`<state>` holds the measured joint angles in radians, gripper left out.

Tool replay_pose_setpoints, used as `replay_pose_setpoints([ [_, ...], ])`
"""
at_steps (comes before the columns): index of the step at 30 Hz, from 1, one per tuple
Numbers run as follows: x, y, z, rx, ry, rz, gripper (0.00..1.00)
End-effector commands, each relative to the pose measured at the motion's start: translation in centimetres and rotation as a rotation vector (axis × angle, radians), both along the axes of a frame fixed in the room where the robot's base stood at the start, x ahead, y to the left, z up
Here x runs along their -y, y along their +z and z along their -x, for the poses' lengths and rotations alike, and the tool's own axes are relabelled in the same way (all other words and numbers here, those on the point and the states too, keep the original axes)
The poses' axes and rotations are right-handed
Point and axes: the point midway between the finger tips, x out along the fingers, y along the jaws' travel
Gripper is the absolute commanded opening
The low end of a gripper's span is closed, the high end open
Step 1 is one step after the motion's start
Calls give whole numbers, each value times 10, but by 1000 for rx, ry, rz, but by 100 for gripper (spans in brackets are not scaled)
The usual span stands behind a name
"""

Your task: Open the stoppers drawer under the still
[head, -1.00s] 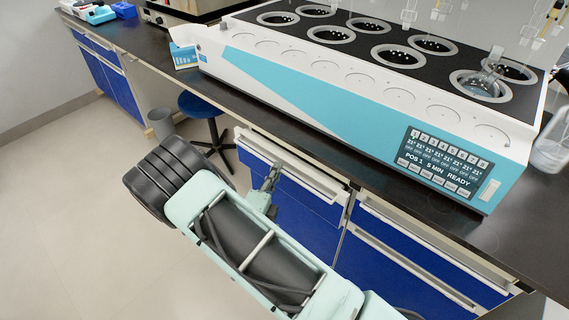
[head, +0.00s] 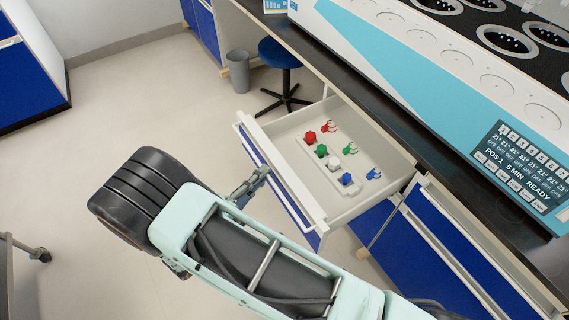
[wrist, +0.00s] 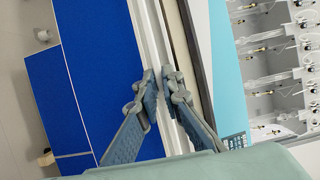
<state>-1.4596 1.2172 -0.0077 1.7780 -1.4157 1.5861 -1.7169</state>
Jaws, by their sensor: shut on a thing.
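The stoppers drawer (head: 284,128) stands well open under the still (head: 400,75) in the head view. It has a white front rail over a blue face. Inside, a pale tray (head: 368,184) holds red (head: 310,137), green (head: 321,151), white (head: 334,163) and blue (head: 346,179) stoppers, with small coloured clips beside them. My gripper (head: 262,176) is at the drawer's front. In the wrist view my gripper (wrist: 161,82) is shut on the white rail (wrist: 150,40), one finger on each side. The exact contact is partly hidden by the fingers.
Closed blue drawers (head: 440,240) stand right of the open one. A blue stool (head: 280,55) and a grey bin (head: 238,70) stand behind it. A blue cabinet (head: 30,80) is at far left. The floor (head: 150,100) between is clear.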

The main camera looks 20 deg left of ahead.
Motion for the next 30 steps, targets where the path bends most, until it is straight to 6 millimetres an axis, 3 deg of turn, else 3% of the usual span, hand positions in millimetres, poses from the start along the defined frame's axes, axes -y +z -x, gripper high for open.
replay_pose_setpoints([
  [3,-14,-2,18,-2,2,-1,0],
  [10,-29,-1,37,-1,1,-1,0],
  [26,-33,0,42,-1,0,0,0],
  [27,-33,0,42,-1,0,0,11],
  [30,-33,0,42,0,0,0,22],
])
